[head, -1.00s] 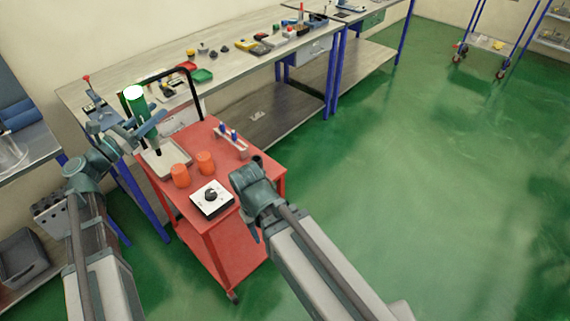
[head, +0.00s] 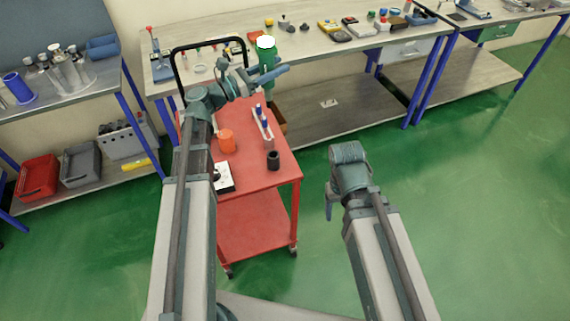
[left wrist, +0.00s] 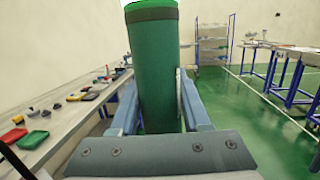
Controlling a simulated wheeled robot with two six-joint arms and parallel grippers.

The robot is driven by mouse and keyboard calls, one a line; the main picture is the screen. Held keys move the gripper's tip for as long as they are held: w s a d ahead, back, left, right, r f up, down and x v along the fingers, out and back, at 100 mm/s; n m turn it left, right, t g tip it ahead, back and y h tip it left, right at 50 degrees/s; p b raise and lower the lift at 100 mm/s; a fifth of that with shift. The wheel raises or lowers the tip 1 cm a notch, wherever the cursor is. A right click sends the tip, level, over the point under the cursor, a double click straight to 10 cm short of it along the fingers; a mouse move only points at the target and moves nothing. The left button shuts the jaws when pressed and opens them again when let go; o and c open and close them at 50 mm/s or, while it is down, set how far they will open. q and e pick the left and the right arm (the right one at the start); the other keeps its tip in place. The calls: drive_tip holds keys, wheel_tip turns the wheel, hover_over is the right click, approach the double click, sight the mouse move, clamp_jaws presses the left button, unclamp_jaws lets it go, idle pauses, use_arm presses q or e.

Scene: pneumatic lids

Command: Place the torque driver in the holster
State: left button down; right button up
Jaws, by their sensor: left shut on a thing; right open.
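My left gripper (head: 264,75) is shut on a green cylinder with a bright white top, which looks like the torque driver (head: 266,56). It holds the driver upright above the back of the red cart. In the left wrist view the driver (left wrist: 155,70) stands between the two fingers; its lower end is hidden. A black, open-topped cylinder, probably the holster (head: 273,160), stands on the cart's right side, apart from the driver and nearer to me. My right gripper (head: 330,199) is open and empty, right of the cart over the floor.
The red cart (head: 262,178) has a black handle (head: 180,70) at the back. An orange cup (head: 227,141), a white rack with blue-topped items (head: 262,122) and a white dial box (head: 224,178) stand on it. A cluttered workbench (head: 310,48) runs behind. Green floor is clear at right.

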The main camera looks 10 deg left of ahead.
use_arm(q)
wheel_tip(320, 180, down, 18)
drive_tip(key=n+t+y+b, duration=0.1)
drive_tip(key=b, duration=1.6)
drive_tip(key=shift+d+f+b, duration=0.15)
drive_tip(key=shift+d+b, duration=0.1)
drive_tip(key=shift+b, duration=0.15)
use_arm(e)
drive_tip(key=shift+o, duration=0.2)
wheel_tip(320, 180, down, 18)
use_arm(q)
drive_tip(key=shift+f, duration=0.1)
use_arm(e)
drive_tip(key=shift+f, duration=0.2)
use_arm(q)
wheel_tip(320, 180, down, 6)
drive_tip(key=b, duration=0.6)
use_arm(e)
wheel_tip(320, 180, down, 6)
use_arm(q)
drive_tip(key=shift+f, duration=0.1)
use_arm(e)
drive_tip(key=shift+f, duration=0.1)
use_arm(q)
wheel_tip(320, 180, down, 4)
drive_tip(key=b, duration=0.4)
drive_tip(key=shift+r, duration=0.25)
use_arm(e)
wheel_tip(320, 180, down, 4)
drive_tip(key=shift+r, duration=0.2)
